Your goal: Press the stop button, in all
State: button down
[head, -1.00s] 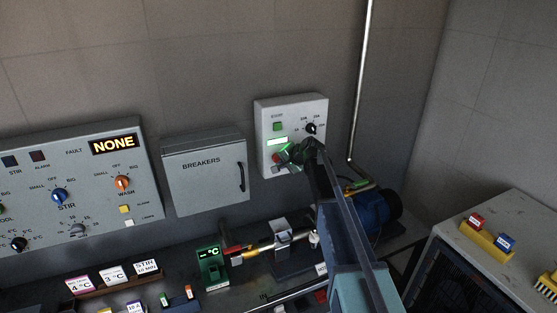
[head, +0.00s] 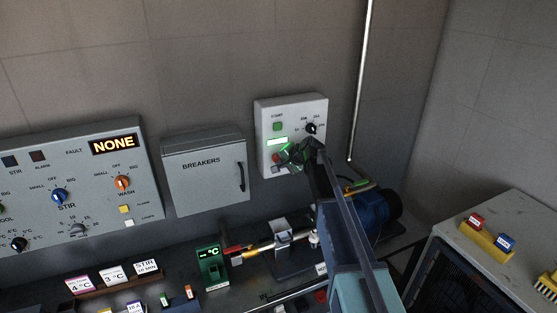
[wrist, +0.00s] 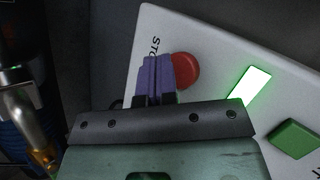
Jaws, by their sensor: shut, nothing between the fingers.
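The stop button is a round red button (wrist: 184,70) on the white control box (head: 315,110) on the back wall. In the wrist view it sits beside the partly covered "STO" lettering. In the head view a small part of the red button (head: 276,158) shows at the left of my gripper. My gripper (wrist: 155,62) is shut and empty, its purple fingertips beside the red button and overlapping its edge in the picture. I cannot tell whether they touch it. A lit green-white display (wrist: 250,86) and a green start button (wrist: 295,138) are on the same box.
A grey breakers box (head: 205,180) hangs left of the control box. A vertical pipe (head: 362,80) runs down the wall to its right. A blue motor (head: 377,208) stands below. A black knob (head: 311,128) is at the box's upper right.

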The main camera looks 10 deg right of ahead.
jog(key=shift+w+a, duration=0.1)
jog(key=shift+w, duration=0.25)
jog(key=shift+w+a, duration=0.1)
jog(key=shift+w, duration=0.3)
dwell(0.5)
dwell(0.3)
jog(key=shift+s+d, duration=0.2)
jog(key=shift+s, duration=0.6)
jog(key=shift+s, duration=0.1)
jog(key=s, duration=0.2)
jog(key=s+d, duration=0.1)
jog(key=s, duration=0.1)
jog(key=shift+s+d, duration=0.1)
jog(key=shift+s, duration=0.25)
